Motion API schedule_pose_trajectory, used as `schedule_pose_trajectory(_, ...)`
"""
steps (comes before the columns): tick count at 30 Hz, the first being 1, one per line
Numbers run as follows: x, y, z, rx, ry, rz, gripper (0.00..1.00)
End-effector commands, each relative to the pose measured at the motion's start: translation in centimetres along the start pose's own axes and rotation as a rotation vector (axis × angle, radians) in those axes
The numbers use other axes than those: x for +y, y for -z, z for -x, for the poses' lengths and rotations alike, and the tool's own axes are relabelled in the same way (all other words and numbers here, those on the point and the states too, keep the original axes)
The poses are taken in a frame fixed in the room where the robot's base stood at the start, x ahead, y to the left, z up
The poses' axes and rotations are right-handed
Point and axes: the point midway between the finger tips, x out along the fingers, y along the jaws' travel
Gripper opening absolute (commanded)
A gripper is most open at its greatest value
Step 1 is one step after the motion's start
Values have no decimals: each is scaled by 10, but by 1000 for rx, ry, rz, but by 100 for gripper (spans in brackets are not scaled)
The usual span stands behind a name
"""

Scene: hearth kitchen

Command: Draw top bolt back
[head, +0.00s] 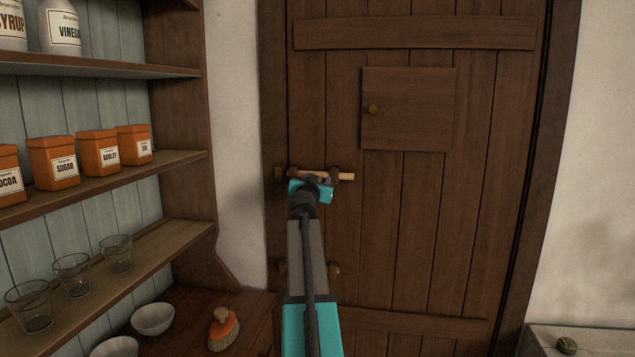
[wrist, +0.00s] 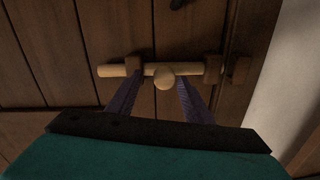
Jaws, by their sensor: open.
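The top bolt is a pale wooden rod (head: 346,176) lying level across the plank door (head: 420,200) at its left side. In the wrist view the rod (wrist: 108,70) runs through two dark brackets, with a round knob (wrist: 164,76) between them. One end sticks out past the left bracket (wrist: 134,64). The other end is at the right bracket (wrist: 212,69), beside a dark block (wrist: 238,70); I cannot tell whether it enters that block. My gripper (wrist: 160,84) is open, its fingers on either side of the knob with gaps showing. In the head view my arm hides part of the bolt.
A lower bolt shows partly behind my arm, with a knob (head: 335,270). A small hatch (head: 410,108) is above the top bolt. Shelves (head: 100,180) with canisters and glasses stand close on the left. A brush (head: 223,329) and bowls lie below. The door's right half is clear.

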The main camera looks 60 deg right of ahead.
Motion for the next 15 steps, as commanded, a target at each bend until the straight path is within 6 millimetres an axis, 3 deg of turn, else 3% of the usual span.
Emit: schedule_pose_trajectory(15, -1, -3, 45, 1, 2, 0, 46)
